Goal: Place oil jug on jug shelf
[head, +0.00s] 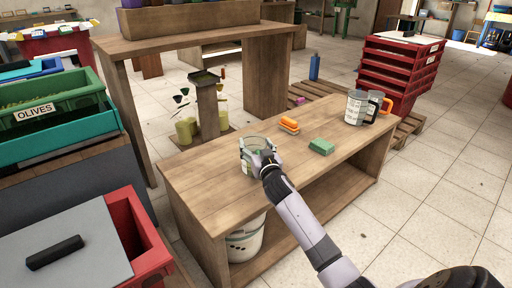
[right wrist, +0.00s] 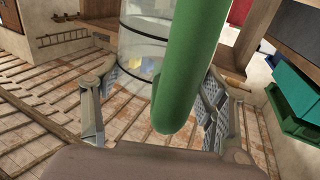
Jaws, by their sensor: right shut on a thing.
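The oil jug (head: 249,147) is a clear measuring jug with pale markings, over the left part of a low wooden bench (head: 190,172). My right gripper (head: 264,160) is shut on its green handle, which also shows large and upright between my fingers in the right wrist view (right wrist: 182,75). The clear body (right wrist: 142,55) is just beyond the handle. I cannot tell whether the jug's base touches the bench top. Which surface is the jug shelf is not marked; the bench has a lower board (head: 290,232). My left gripper is not in view.
Two similar jugs (head: 357,107), one black-handled and one orange-handled, stand at the bench's right end. An orange brush (head: 289,124) and a green sponge (head: 321,147) lie mid-bench. A white bucket (head: 246,240) is beneath. A taller table (head: 195,38) stands behind; stacked red crates (head: 398,75) stand right.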

